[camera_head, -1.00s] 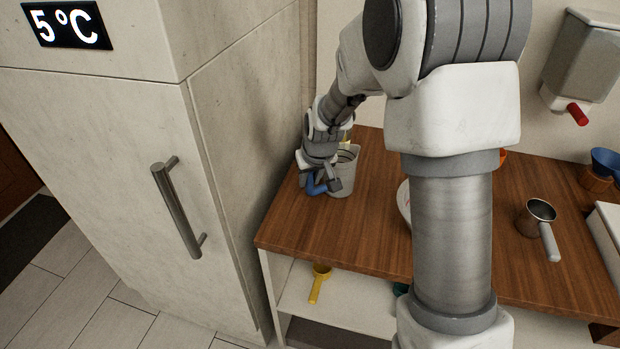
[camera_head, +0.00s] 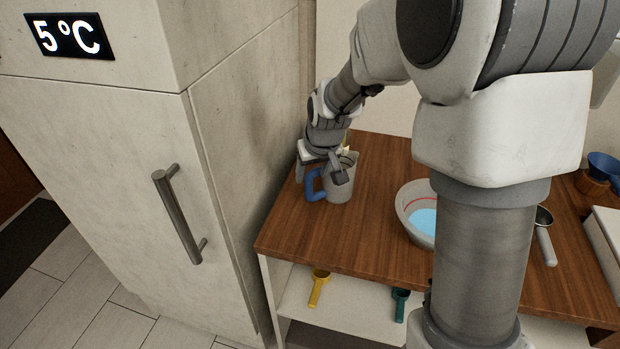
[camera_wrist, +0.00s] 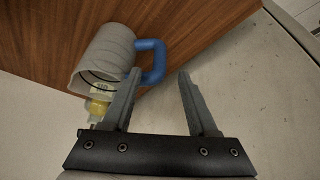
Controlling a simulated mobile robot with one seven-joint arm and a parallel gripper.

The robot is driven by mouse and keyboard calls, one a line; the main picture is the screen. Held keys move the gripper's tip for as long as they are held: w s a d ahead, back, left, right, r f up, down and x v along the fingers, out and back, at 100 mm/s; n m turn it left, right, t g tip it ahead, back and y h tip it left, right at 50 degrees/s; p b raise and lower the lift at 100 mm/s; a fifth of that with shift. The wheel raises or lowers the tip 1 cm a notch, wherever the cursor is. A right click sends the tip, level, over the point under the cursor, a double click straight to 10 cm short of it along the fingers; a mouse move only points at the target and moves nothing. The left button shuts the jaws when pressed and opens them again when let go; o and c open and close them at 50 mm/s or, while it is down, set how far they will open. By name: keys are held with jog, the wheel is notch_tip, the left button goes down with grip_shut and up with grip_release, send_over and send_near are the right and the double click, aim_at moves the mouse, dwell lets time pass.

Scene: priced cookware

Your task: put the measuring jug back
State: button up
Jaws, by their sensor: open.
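The measuring jug (camera_head: 341,186) is grey with a blue handle (camera_head: 314,184). It stands upright on the wooden counter near its left end, close to the fridge side. In the wrist view the jug (camera_wrist: 104,56) is at the upper left, with its blue handle (camera_wrist: 155,62) pointing right. My gripper (camera_head: 318,168) is open at the jug's handle side.
A bowl with blue contents (camera_head: 405,205) stands on the counter (camera_head: 310,235) to the right. A yellow item (camera_wrist: 97,108) sits by the jug. A yellow scoop (camera_head: 318,287) and green scoop (camera_head: 400,304) are on the lower shelf. The fridge (camera_head: 100,190) borders the left.

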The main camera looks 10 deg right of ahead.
jog(key=s+d+r+m, duration=0.1)
jog(key=s+d+r, duration=0.3)
jog(key=s+r, duration=1.05)
jog(key=s+d+m+t, duration=0.1)
jog(key=s+d, duration=0.1)
jog(key=s, duration=1)
jog(key=shift+d+r+h+p, duration=0.2)
jog(key=shift+r+h+p, duration=0.15)
jog(key=shift+r+h, duration=0.05)
notch_tip(320, 180, up, 8)
jog(key=p, duration=0.7)
jog(key=shift+f+p, duration=0.15)
jog(key=shift+p, duration=0.15)
jog(key=shift+w, duration=0.1)
